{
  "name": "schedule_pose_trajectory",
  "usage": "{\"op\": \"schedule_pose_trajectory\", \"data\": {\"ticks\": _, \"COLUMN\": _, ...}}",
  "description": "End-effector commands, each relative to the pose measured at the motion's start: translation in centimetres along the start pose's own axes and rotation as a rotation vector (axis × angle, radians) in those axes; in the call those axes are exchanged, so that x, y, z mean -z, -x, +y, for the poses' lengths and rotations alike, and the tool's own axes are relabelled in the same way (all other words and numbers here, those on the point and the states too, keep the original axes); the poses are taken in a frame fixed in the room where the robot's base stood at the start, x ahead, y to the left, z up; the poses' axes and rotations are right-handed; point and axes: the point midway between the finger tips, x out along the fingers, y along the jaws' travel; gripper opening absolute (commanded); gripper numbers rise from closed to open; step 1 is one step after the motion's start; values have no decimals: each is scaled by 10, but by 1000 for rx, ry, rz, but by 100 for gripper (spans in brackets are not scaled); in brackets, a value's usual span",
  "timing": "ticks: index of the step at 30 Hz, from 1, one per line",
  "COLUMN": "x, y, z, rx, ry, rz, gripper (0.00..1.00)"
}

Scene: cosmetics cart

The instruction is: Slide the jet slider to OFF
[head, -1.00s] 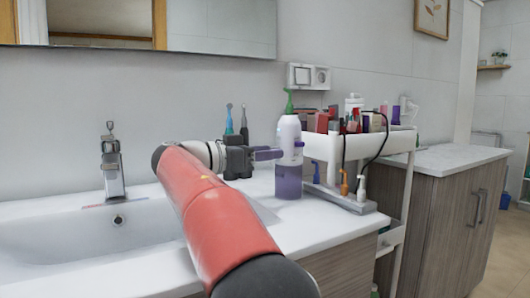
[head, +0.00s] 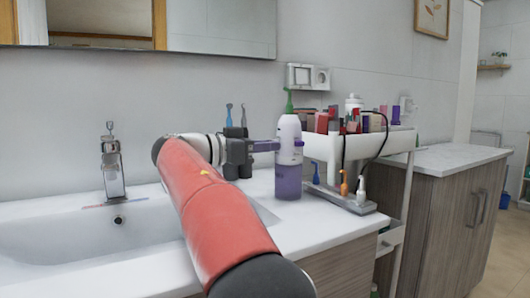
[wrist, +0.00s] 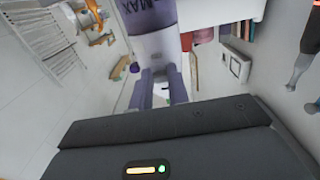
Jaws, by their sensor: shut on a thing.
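The oral irrigator (head: 288,135) stands upright on the white counter, with a white upper body, a purple lower tank and a green nozzle on top. My gripper (head: 277,145) reaches its left side at the upper body, just above the tank. In the wrist view the irrigator's white and purple body (wrist: 151,18) fills the top middle, with my gripper's two purple-grey fingers (wrist: 159,86) against it. The fingers are close together and shut on a small part there, likely the jet slider, which they mostly hide. The slider's exact position cannot be told.
A sink with a faucet (head: 112,168) lies to the left. Toothbrush heads (head: 236,115) show behind my gripper. A grey stand with small coloured nozzles (head: 343,184) is right of the irrigator. A white cart (head: 398,142) full of cosmetics stands behind it.

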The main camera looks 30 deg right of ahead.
Motion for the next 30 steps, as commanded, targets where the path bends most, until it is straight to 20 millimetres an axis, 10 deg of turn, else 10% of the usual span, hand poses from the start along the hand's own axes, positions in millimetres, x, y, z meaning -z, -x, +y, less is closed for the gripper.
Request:
{"op": "schedule_pose_trajectory", "data": {"ticks": 7, "x": 2, "y": 0, "z": 0, "rx": 0, "ry": -1, "rz": 1, "gripper": 0}}
{"op": "schedule_pose_trajectory", "data": {"ticks": 8, "x": 2, "y": 0, "z": 0, "rx": 0, "ry": -1, "rz": 1, "gripper": 21}}
{"op": "schedule_pose_trajectory", "data": {"ticks": 12, "x": 2, "y": 0, "z": 0, "rx": 0, "ry": -1, "rz": 1, "gripper": 39}}
{"op": "schedule_pose_trajectory", "data": {"ticks": 23, "x": 1, "y": 6, "z": 0, "rx": 1, "ry": -1, "rz": 1, "gripper": 40}}
{"op": "schedule_pose_trajectory", "data": {"ticks": 30, "x": 0, "y": 44, "z": -1, "rx": 4, "ry": -1, "rz": 1, "gripper": 40}}
